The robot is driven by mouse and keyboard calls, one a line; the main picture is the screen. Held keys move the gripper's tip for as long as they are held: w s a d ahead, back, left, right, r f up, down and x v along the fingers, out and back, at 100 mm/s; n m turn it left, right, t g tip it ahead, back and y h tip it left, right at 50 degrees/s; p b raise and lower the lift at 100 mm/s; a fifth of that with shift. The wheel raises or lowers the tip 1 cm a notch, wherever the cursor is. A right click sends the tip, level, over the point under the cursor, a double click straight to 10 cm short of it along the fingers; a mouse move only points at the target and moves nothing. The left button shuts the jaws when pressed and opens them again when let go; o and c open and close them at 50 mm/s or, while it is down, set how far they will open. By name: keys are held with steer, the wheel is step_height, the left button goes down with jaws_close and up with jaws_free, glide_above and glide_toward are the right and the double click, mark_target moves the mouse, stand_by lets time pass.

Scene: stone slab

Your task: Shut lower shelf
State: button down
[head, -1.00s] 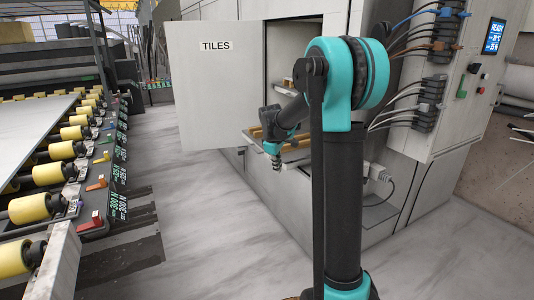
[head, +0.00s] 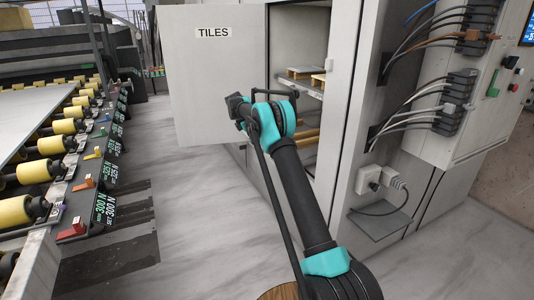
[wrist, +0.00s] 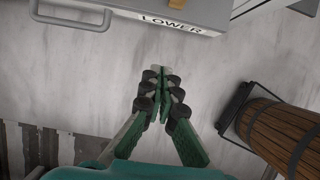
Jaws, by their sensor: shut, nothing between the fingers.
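The lower shelf (wrist: 130,8) is a grey tray front with a "LOWER" label, at the top of the wrist view. A grey bar handle (wrist: 70,20) is on its left part. In the head view part of the shelf's wooden load (head: 306,134) shows inside the open cabinet, and my arm covers much of the shelf. My gripper (wrist: 161,72) is shut and empty, apart from the shelf front and below it in the wrist picture.
The cabinet door (head: 212,75) marked "TILES" stands open at left. An upper shelf (head: 305,80) holds wooden pieces. A roller conveyor (head: 62,145) runs along the left. A wooden barrel (wrist: 280,130) is at right in the wrist view. Bare floor (head: 205,220) lies between conveyor and cabinet.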

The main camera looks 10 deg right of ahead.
steer(key=w+d+f, duration=0.2)
steer(key=d+f, duration=0.5)
steer(key=f, duration=0.2)
steer(key=shift+w+d+f, duration=0.15)
steer(key=shift+w+f, duration=0.05)
steer(key=shift+w, duration=0.1)
